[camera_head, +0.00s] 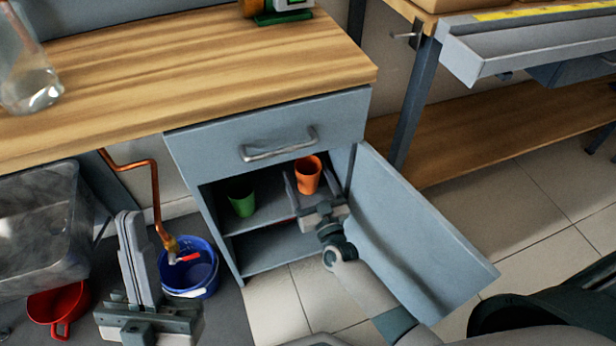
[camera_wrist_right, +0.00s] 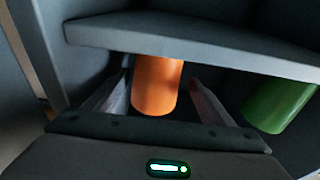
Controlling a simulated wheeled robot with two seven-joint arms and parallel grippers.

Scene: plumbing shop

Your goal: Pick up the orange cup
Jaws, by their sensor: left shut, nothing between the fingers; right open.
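The orange cup (camera_head: 308,175) stands on the upper shelf inside the open cabinet. In the right wrist view the orange cup (camera_wrist_right: 156,86) shows between the two fingers of my right gripper (camera_wrist_right: 160,100), its top cut off by a grey edge. My right gripper (camera_head: 305,190) reaches into the cabinet at the cup and is open, a finger on each side of it. Whether a finger touches the cup cannot be told. My left gripper (camera_head: 137,245) is shut and empty, outside the cabinet at the lower left.
A green cup (camera_head: 242,200) stands left of the orange one on the shelf (camera_head: 268,196). The cabinet door (camera_head: 415,235) hangs open right of my right arm. A drawer front (camera_head: 270,130) is above. A blue bucket (camera_head: 190,270) and a red pan (camera_head: 58,305) are at lower left.

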